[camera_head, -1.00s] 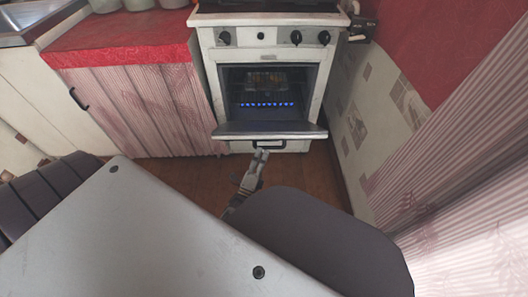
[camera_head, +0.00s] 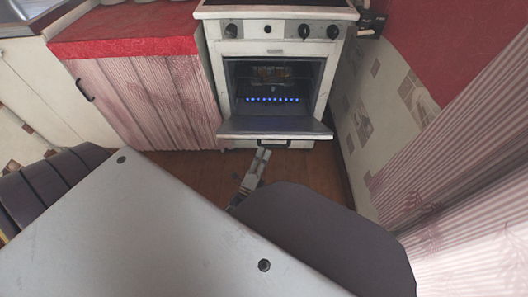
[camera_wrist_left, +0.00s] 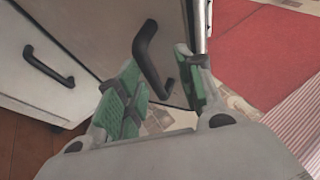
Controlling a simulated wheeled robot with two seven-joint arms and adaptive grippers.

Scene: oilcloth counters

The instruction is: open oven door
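The oven (camera_head: 268,47) stands ahead in the head view. Its door (camera_head: 275,126) is folded down, nearly level, and the lit cavity with blue flames shows. A dark handle (camera_head: 285,145) shows below the door's front edge. My left gripper (camera_head: 263,157) is just below that edge, its tip partly hidden. In the left wrist view, a black bar handle (camera_wrist_left: 148,50) stands out from the door's outer face (camera_wrist_left: 110,30). My left gripper (camera_wrist_left: 165,90) is open there, green-padded fingers on either side of the handle's end. Contact is unclear. My right gripper is out of view.
A white panel with another black handle (camera_wrist_left: 48,68) is at the left of the wrist view. A red-topped counter with a pink curtain (camera_head: 145,105) stands left of the oven. A tiled wall (camera_head: 365,115) is close on the right. Brown floor (camera_head: 190,170) lies in front.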

